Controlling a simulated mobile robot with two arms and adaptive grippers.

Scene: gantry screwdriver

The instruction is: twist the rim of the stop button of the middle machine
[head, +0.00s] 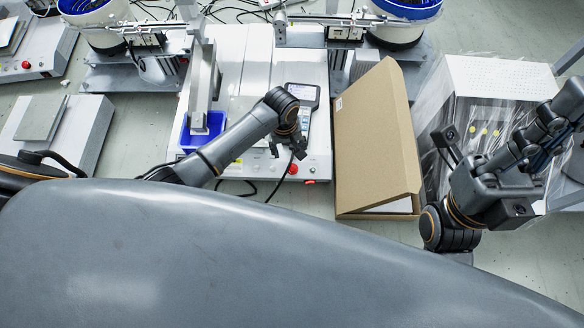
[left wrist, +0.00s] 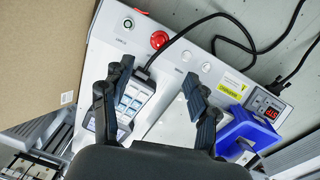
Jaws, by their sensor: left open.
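The middle machine (head: 258,70) is a white box with a red stop button (head: 293,169) on its front right, which also shows in the left wrist view (left wrist: 160,40). My left gripper (head: 287,150) is over the machine's front, just behind the button in the head view. In the left wrist view my left gripper (left wrist: 155,80) has its fingers apart with nothing between them; the button lies beyond the fingertips, untouched. My right arm (head: 490,185) is at the right, by the wrapped machine; its fingers cannot be made out clearly.
A handheld pendant (left wrist: 135,95) with a black cable lies on the machine beside the left fingers. A blue bin (head: 203,130) stands at the machine's front left. A tall cardboard box (head: 372,140) stands close on the right. Another machine with a red button (head: 26,65) is far left.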

